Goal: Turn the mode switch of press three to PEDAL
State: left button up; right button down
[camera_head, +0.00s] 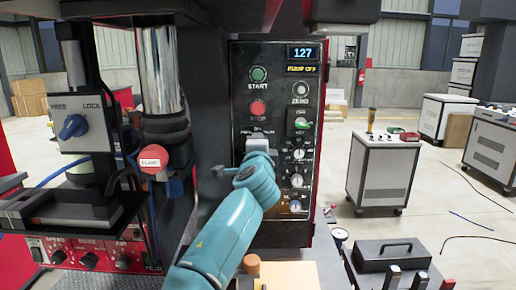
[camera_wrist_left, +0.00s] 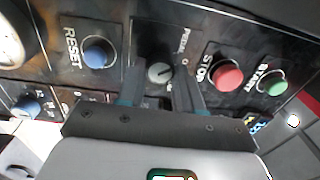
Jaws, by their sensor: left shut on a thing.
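The control panel (camera_head: 275,100) carries a green START button, a red STOP button and a small selector switch. In the left wrist view this switch (camera_wrist_left: 160,73) is a round grey knob with a pale pointer mark, beside lettering that seems to read PEDAL and 0. My left gripper (camera_head: 259,146) is at the panel below STOP and hides the switch in the head view. In the left wrist view my left gripper's fingers (camera_wrist_left: 160,82) stand on both sides of the knob, shut on it. The pointer's exact setting is hard to read. My right gripper is not in view.
Close to the switch are the red STOP button (camera_wrist_left: 226,76) and a blue RESET button (camera_wrist_left: 98,52). More knobs (camera_head: 298,154) line the panel's right side. A red CLAMP button (camera_head: 153,160) and a blue lock knob (camera_head: 73,126) are left. A grey cabinet (camera_head: 384,172) stands right.

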pick_arm(q)
jog(key=shift+n, duration=0.9)
jog(key=shift+f, duration=0.1)
jog(key=o, duration=1)
jog(key=shift+s+a, duration=0.1)
jog(key=shift+a, duration=0.05)
jog(key=shift+o, duration=0.2)
